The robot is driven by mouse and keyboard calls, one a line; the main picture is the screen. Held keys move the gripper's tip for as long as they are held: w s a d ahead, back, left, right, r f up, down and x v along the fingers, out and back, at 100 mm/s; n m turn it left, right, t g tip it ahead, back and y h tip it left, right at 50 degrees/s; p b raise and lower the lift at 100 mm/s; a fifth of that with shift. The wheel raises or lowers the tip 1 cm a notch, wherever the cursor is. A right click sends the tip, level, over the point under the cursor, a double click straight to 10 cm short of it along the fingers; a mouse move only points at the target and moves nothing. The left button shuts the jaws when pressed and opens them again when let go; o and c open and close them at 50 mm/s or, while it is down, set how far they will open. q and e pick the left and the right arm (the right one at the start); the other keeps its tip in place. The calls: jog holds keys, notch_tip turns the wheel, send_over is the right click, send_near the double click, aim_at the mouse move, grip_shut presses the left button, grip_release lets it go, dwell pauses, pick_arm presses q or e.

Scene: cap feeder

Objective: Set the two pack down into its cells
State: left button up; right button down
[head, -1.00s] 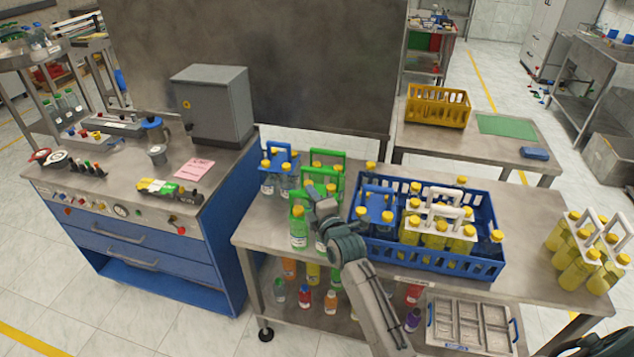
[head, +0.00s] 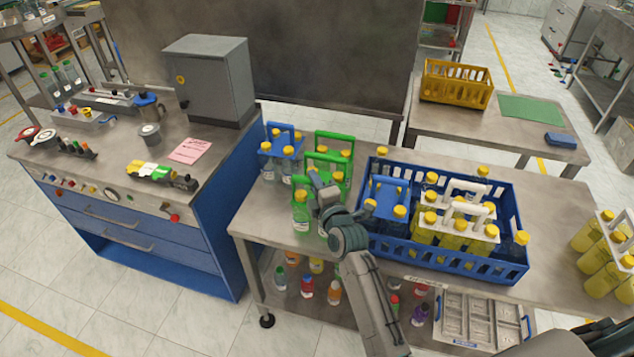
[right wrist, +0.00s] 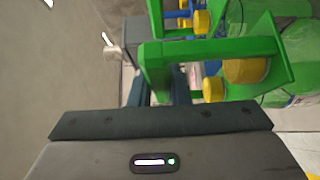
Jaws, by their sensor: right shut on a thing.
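A green-handled pack (head: 301,214) of clear green bottles with yellow caps stands upright at the left of the near table. My right gripper (head: 322,190) is shut on its green handle, which also shows close up in the right wrist view (right wrist: 210,50). My arm hides part of the pack, and I cannot tell whether it touches the table. The blue crate (head: 445,262) stands just to the right. It holds a blue-carrier pack (head: 386,200), white-handled yellow packs (head: 455,222) and other bottles. Most of its cells are hidden. My left gripper is not in view.
Another green-handled pack (head: 334,136) and a blue-handled pack (head: 280,150) stand close behind the held pack. A white-handled yellow pack (head: 608,258) stands at the table's right end. A blue cabinet bench (head: 150,230) is at the left.

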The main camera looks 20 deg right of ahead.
jog(key=c, duration=1.6)
grip_release()
jog(key=shift+s+a, duration=0.1)
jog(key=shift+s, duration=0.1)
jog(key=shift+o, duration=1.2)
jog(key=shift+s+a+r, duration=0.1)
jog(key=shift+s+r, duration=0.05)
jog(key=shift+r, duration=0.05)
jog(key=shift+f, duration=0.2)
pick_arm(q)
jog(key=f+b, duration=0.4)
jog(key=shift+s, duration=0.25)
pick_arm(e)
jog(key=s+d, duration=0.1)
jog(key=s, duration=1.1)
jog(key=shift+w, duration=0.1)
